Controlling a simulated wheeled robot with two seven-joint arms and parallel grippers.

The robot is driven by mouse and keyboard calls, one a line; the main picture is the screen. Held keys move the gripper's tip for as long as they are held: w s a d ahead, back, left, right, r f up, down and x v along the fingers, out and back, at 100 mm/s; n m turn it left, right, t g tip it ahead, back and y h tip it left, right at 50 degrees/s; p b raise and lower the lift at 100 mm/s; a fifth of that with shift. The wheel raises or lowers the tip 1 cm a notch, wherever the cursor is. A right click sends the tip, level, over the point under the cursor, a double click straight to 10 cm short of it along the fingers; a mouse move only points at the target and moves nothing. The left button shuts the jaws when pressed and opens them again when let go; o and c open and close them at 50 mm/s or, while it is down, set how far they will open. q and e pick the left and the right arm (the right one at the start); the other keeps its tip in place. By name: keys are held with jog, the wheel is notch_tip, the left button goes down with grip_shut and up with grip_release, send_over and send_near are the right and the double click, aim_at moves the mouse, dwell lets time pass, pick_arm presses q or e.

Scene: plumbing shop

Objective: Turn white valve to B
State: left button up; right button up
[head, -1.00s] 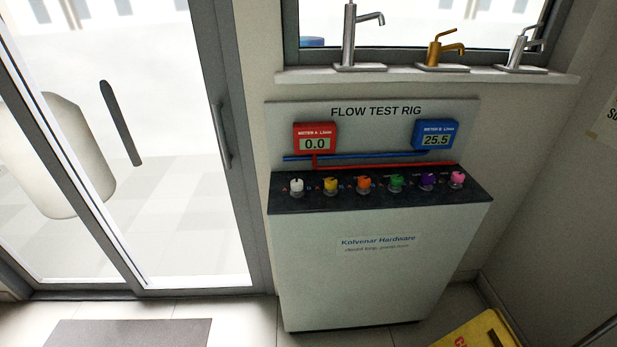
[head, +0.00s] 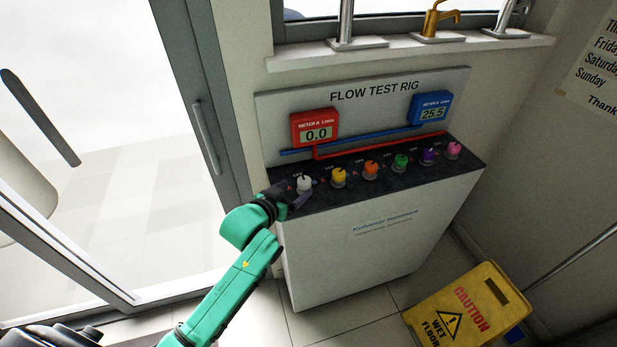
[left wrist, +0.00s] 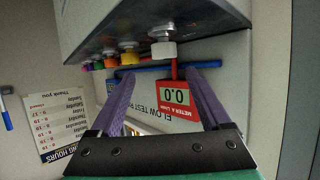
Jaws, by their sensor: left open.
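The white valve (head: 304,184) is the leftmost knob on the dark top of the flow test rig (head: 375,178). It also shows in the left wrist view (left wrist: 163,50), just past the fingertips and roughly centred between them. My left gripper (head: 291,197) is at the rig's front left corner, close beside the white valve. In the left wrist view its two purple fingers (left wrist: 165,72) are spread apart with nothing held. I cannot tell which letter the white valve points to. The red meter A (head: 315,130) reads 0.0; the blue meter B (head: 431,110) reads 25.5. My right gripper is not in view.
Yellow (head: 339,175), orange (head: 371,168), green (head: 400,161), purple (head: 428,154) and pink (head: 453,149) valves stand in a row to the right. Red and blue pipes run behind them. A yellow caution sign (head: 468,307) stands on the floor at right. A glass door is at left.

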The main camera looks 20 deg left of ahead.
aim_at(303, 181)
pick_arm(q)
jog(key=x, duration=0.5)
jog(key=a+x, duration=0.1)
jog(key=x, duration=0.1)
jog(key=shift+w+f, duration=0.2)
jog(key=shift+w, duration=0.2)
jog(key=shift+w+d+f, duration=0.15)
jog(key=shift+w+d, duration=0.2)
jog(key=shift+a, duration=0.1)
grip_shut()
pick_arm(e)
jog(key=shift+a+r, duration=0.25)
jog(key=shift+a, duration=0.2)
